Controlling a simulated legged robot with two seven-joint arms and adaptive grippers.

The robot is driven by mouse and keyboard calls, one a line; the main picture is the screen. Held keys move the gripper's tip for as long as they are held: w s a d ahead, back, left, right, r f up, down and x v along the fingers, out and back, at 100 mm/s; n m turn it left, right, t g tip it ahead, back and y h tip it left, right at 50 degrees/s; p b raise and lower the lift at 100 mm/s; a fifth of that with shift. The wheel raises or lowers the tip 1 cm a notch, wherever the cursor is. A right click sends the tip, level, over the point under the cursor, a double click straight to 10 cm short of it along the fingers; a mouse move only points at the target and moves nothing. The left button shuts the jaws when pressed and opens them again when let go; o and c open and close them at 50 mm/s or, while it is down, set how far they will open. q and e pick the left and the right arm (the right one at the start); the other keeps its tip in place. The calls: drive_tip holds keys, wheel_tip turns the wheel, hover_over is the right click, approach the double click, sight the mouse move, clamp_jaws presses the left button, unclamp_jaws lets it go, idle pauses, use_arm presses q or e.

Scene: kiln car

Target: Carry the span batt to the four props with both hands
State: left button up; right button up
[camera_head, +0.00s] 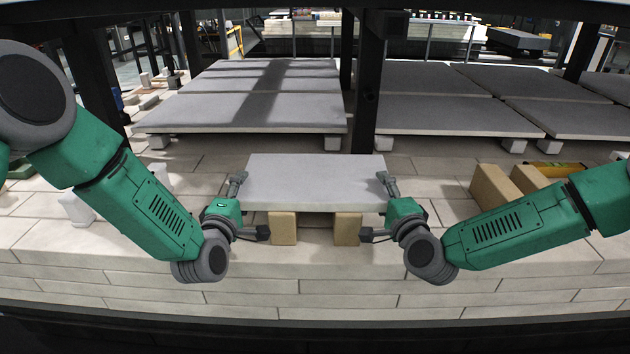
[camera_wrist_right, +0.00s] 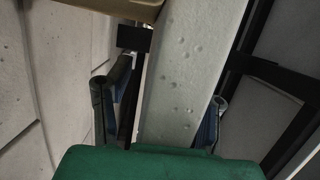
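The span batt (camera_head: 315,180), a pale grey slab, lies level across two tan blocks (camera_head: 283,229) (camera_head: 347,229) on the kiln car deck. My left gripper (camera_head: 249,208) is at its left end, one finger by the top edge and one lower, below the front edge. My right gripper (camera_head: 379,209) is at its right end in the same way. Both look open around the ends, with a gap at the lower fingers. In the right wrist view the batt (camera_wrist_right: 187,85) runs between the fingers (camera_wrist_right: 158,105), apart from the left one. I cannot tell which blocks are the four props.
White blocks (camera_head: 76,208) (camera_head: 156,183) stand on the deck at the left, partly behind my left arm. Tan blocks (camera_head: 494,190) and a yellow object (camera_head: 556,171) are at the right. Large slabs (camera_head: 240,115) (camera_head: 455,117) on short supports lie behind; a dark post (camera_head: 367,100) rises behind the batt.

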use_arm(q)
drive_tip(key=shift+d, duration=0.1)
clamp_jaws()
use_arm(e)
drive_tip(key=shift+d, duration=0.1)
clamp_jaws()
use_arm(q)
drive_tip(key=shift+r, duration=0.2)
use_arm(e)
drive_tip(key=shift+r, duration=0.15)
use_arm(q)
drive_tip(key=shift+r, duration=0.1)
use_arm(e)
drive_tip(key=shift+r, duration=0.15)
